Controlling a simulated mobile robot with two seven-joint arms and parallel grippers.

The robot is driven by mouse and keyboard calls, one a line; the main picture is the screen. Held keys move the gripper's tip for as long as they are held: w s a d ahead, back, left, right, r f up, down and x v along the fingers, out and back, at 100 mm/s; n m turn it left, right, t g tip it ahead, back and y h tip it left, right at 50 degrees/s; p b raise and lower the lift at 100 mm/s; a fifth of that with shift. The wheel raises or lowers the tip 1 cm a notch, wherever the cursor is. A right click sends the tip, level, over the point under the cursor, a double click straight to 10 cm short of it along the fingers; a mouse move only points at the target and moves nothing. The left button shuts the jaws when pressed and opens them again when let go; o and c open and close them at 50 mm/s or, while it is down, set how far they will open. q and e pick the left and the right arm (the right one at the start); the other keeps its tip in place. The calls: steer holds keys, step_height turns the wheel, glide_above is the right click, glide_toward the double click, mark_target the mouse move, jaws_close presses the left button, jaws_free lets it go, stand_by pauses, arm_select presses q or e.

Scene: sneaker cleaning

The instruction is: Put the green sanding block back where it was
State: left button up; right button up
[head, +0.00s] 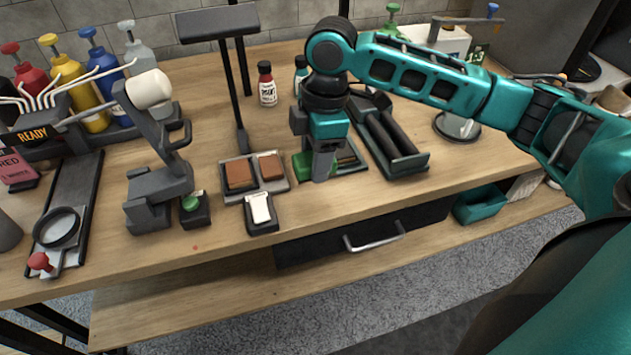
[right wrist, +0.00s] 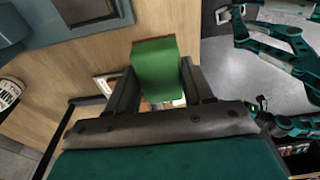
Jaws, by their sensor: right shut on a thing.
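The green sanding block (head: 302,165) is held in my right gripper (head: 322,174), low at the workbench. It also shows in the right wrist view as a green block (right wrist: 156,68) between the two dark fingers. A small grey tray (head: 284,186) with two reddish-brown blocks (head: 239,174) lies just left of the gripper. Part of another tray with a brown piece (head: 346,157) shows behind and right of the gripper, which hides the rest of it. I cannot tell whether the green block touches a surface. My left gripper is not in view.
A lamp (head: 218,24) rises behind the small tray. A black holder with a white piece (head: 259,208) stands in front. A dark tray with rollers (head: 391,140) is at right, and a grey stand (head: 160,180) is at left. Two small bottles (head: 267,84) stand behind.

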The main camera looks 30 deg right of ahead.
mark_target(315, 193)
step_height(315, 193, down, 6)
steer(key=shift+r+b, duration=0.1)
steer(key=shift+b, duration=0.4)
steer(key=shift+f, duration=0.25)
steer(key=o, duration=1)
steer(key=r, duration=0.4)
steer(key=d+r+p, duration=0.1)
steer(key=r, duration=0.3)
steer(key=r+p, duration=0.1)
steer(key=r, duration=0.3)
steer(key=shift+s+d+r, duration=0.1)
steer(key=shift+s+d, duration=0.05)
